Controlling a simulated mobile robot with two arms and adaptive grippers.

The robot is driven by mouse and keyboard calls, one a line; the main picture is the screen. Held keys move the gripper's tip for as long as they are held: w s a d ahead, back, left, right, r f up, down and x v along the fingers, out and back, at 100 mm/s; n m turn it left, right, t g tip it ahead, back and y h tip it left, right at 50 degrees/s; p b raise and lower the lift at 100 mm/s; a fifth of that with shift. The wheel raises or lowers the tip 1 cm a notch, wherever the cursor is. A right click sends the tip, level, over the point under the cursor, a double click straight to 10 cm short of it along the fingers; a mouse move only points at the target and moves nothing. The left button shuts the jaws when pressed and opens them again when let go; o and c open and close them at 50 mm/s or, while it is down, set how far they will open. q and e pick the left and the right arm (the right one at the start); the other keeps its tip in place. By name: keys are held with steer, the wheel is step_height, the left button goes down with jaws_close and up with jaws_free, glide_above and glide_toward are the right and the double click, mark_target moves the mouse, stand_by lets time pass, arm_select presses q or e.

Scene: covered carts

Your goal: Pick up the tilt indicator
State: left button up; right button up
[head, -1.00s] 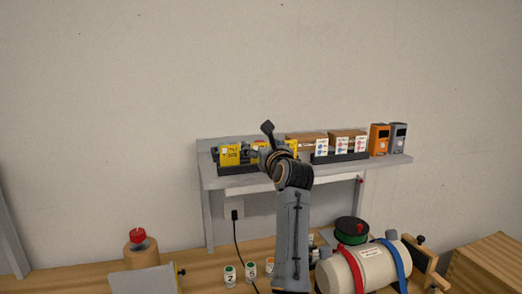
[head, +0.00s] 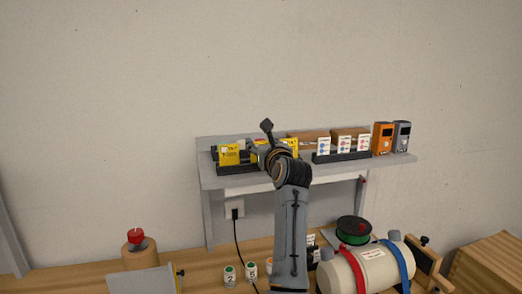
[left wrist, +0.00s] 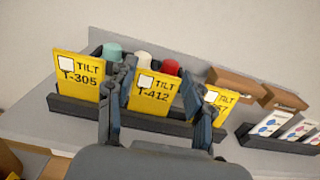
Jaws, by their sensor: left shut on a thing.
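Three yellow tilt indicators stand in a black rack (left wrist: 75,108) on the grey shelf. The left one, T-305 (left wrist: 79,76), also shows in the head view (head: 229,154). The middle one, T-412 (left wrist: 153,95), is upright between the fingers of my left gripper (left wrist: 158,78), which is shut on it. The right one, ending in 57 (left wrist: 220,97), is partly covered by a finger; its yellow also shows in the head view (head: 291,147). In the head view my left gripper (head: 259,156) is at the rack, its fingers partly hidden by the wrist. My right gripper is out of view.
Teal (left wrist: 112,51), white and red caps show behind the indicators. Right of the rack are brown boxes, a second black rack (head: 340,157) with white cards, and orange (head: 382,139) and grey devices. The bench below holds a cream tank (head: 366,268) and small numbered pots.

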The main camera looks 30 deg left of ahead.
arm_select(q)
steer(key=shift+r+b, duration=0.35)
steer(key=shift+b, duration=0.15)
steer(key=shift+w+a+r+b, duration=0.1)
steer(key=shift+a+r+b, duration=0.05)
steer(key=shift+r+b, duration=0.7)
steer(key=s+d+r+b, duration=0.1)
steer(key=s+r+b, duration=0.1)
steer(key=s+r, duration=0.2)
steer(key=shift+s+d+r, duration=0.25)
steer(key=shift+d+r, duration=0.1)
steer(key=shift+r, duration=0.5)
steer(key=s+d+r+b, duration=0.3)
steer(key=s+r, duration=0.1)
steer(key=s, duration=0.4)
steer(key=shift+s+r+b, duration=0.3)
steer(key=shift+s+b, duration=0.05)
steer(key=shift+s, duration=0.05)
